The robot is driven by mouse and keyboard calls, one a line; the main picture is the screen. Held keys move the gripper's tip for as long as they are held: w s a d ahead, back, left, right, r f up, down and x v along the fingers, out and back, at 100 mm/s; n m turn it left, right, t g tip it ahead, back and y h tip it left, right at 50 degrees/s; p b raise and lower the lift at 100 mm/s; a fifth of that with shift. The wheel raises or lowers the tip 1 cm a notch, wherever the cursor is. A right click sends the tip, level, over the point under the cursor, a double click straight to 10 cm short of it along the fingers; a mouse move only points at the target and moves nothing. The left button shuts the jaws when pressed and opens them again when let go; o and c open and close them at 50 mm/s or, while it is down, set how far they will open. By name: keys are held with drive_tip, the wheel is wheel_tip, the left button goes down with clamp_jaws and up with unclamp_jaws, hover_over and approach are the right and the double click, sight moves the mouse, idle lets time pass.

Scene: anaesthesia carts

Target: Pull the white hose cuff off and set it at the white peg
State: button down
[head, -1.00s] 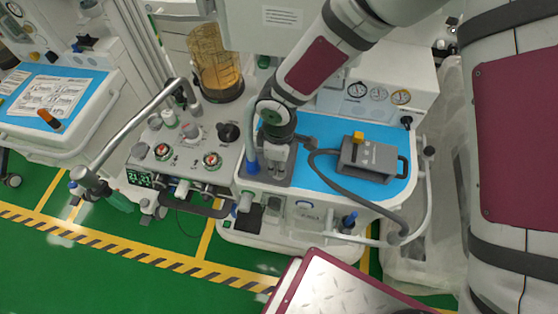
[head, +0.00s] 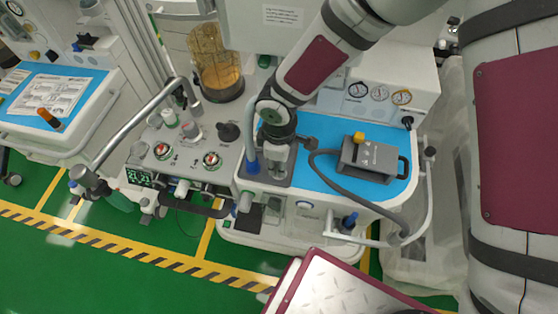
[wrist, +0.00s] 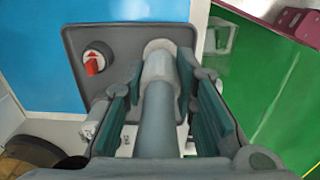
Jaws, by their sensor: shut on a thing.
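My gripper (head: 278,158) is over the dark grey plate (head: 300,178) on the near left part of the cart's blue top. In the wrist view my gripper (wrist: 165,115) has its teal-padded fingers on both sides of the white hose cuff (wrist: 160,68), and is shut on it. The grey hose (wrist: 155,125) runs from the cuff toward the camera. The cuff's far end is at the plate; I cannot tell whether it is seated or free. A pale peg (head: 245,201) at the cart's front left may be the white peg.
A grey box (head: 368,158) with a yellow knob and dark hose is to the right. A red knob (wrist: 93,64) sits on the plate. A blue peg (head: 350,220) is at the cart's front right.

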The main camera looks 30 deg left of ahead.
drive_tip(key=shift+f+b, duration=0.45)
drive_tip(key=shift+f, duration=0.5)
drive_tip(key=c, duration=1.2)
unclamp_jaws()
wheel_tip(320, 180, up, 12)
drive_tip(key=shift+s+d, duration=0.1)
drive_tip(key=shift+s, duration=0.05)
